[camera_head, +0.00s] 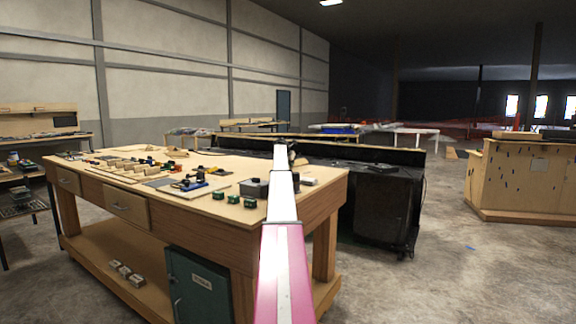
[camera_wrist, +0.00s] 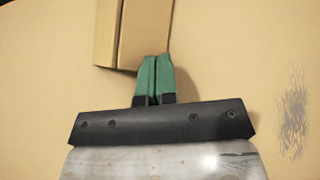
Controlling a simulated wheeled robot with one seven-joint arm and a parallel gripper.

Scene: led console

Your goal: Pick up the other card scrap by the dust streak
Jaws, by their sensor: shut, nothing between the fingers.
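A tan card scrap (camera_wrist: 133,30) with a dark crease or seam down it shows at the top of the wrist view; its upper part is cut off by the picture's edge. My gripper (camera_wrist: 153,60) has green fingers pressed together with nothing between them. The fingertips overlap the scrap's lower right edge in the picture; I cannot tell whether they touch it. A grey dust streak (camera_wrist: 293,116) marks the pale tan surface at the right, apart from the scrap. In the head view I cannot make out the scrap or the streak, and my arm covers part of the workbench.
The wooden workbench (camera_head: 225,172) carries several small parts, green blocks (camera_head: 233,199) and a grey box (camera_head: 254,188). A dark console (camera_head: 380,205) stands behind its right end. A wooden counter (camera_head: 520,180) is at the far right, with open concrete floor between.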

